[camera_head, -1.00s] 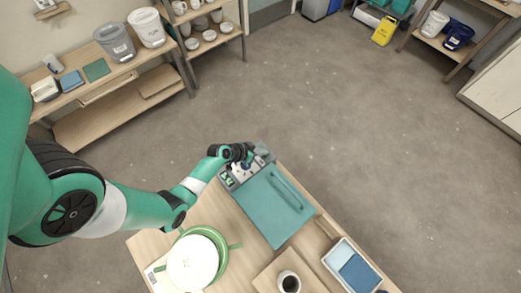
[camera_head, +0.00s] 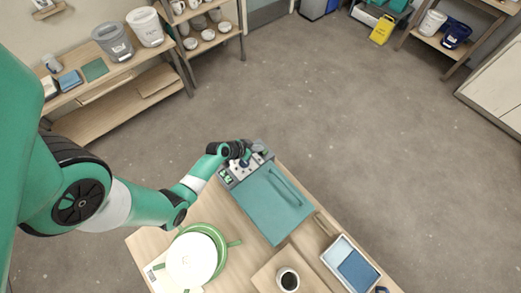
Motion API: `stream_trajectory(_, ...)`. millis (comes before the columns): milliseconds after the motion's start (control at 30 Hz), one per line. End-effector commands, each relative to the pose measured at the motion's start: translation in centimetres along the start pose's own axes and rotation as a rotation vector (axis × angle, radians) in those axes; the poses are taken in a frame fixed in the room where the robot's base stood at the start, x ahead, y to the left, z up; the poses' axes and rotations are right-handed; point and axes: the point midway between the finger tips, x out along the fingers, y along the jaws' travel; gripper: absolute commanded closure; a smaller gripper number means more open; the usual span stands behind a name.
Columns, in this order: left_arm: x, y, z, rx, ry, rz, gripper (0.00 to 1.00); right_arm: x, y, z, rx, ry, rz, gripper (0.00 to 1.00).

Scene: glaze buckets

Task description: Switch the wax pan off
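A round green pan (camera_head: 220,238) with side handles and a pale white disc (camera_head: 191,262) over it is at the table's left front; this looks like the wax pan. A grey control panel (camera_head: 228,177) with small knobs and green-lit parts stands at the table's far corner, along the end of a teal mat (camera_head: 262,207). My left gripper (camera_head: 246,157) reaches down over this panel from the left. Its dark fingers are small and partly hidden by the wrist, so I cannot tell whether they are open or touching a control. My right gripper is out of view.
A white tray with blue content (camera_head: 357,272) and a board with a dark-filled cup (camera_head: 288,280) are on the table (camera_head: 222,213). Shelves with a grey bucket (camera_head: 113,40) and a white bucket (camera_head: 145,26) stand behind.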

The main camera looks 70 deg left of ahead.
Motion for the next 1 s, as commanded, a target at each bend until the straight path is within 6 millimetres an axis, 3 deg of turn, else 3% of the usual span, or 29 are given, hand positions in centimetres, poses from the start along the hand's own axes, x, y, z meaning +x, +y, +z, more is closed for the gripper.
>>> stream_trajectory(467, -0.8, 0.0, -1.0, 0.003, 0.002, 0.002, 1.0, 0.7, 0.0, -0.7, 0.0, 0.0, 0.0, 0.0)
stream_trajectory(667, -3.5, 0.6, -4.3, 0.013, 0.001, 0.013, 1.0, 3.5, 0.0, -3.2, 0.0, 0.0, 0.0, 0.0)
stream_trajectory(700, -4.1, 0.4, -3.5, 0.009, 0.0, 0.01, 1.0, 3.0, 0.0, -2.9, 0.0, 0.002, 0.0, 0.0)
stream_trajectory(1000, -11.1, -0.1, -3.6, 0.008, -0.001, 0.01, 1.0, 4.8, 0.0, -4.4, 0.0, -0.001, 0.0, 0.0)
